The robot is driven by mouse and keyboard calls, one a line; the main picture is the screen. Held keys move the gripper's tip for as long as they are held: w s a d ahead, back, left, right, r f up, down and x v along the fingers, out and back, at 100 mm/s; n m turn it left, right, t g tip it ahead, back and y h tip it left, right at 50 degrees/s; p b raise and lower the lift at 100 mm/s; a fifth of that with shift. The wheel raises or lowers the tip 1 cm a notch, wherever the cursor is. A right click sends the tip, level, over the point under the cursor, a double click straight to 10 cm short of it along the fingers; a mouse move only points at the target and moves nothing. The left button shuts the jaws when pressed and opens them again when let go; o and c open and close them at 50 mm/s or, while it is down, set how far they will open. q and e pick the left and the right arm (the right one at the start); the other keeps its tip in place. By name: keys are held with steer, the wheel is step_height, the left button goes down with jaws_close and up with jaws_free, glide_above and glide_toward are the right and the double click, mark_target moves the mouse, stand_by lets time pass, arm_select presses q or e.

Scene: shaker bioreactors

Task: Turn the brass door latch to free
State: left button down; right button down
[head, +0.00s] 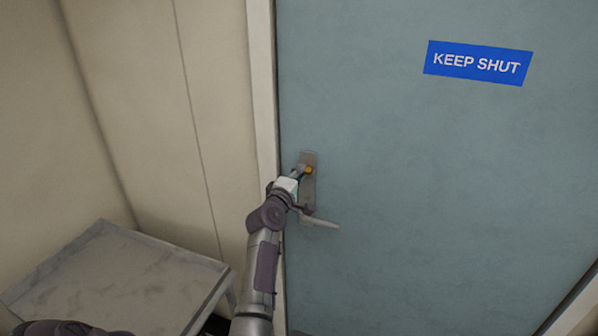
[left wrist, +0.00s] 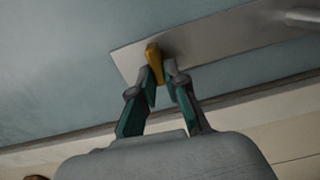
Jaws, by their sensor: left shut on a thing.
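The brass door latch (head: 309,170) is a small yellow knob on a grey metal plate (head: 308,188) on the blue-green door (head: 430,180). In the left wrist view the latch (left wrist: 154,62) stands out from the plate (left wrist: 215,45). My left gripper (head: 301,173) is at the latch. In the left wrist view its teal-padded fingers (left wrist: 160,80) are closed together on the latch, with part of the brass showing beyond the tips. My right gripper is not in view.
A grey lever handle (head: 320,222) sticks out to the right just below the latch. A blue KEEP SHUT sign (head: 478,63) is on the upper door. A pale door frame (head: 264,110) runs along the left. A grey table (head: 120,280) stands at the lower left.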

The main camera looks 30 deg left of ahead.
arm_select(q)
steer(key=shift+n, duration=0.4)
steer(key=c, duration=1.2)
jaws_free()
steer(key=v, duration=1.2)
steer(key=shift+a+f, duration=0.1)
steer(key=shift+f, duration=0.1)
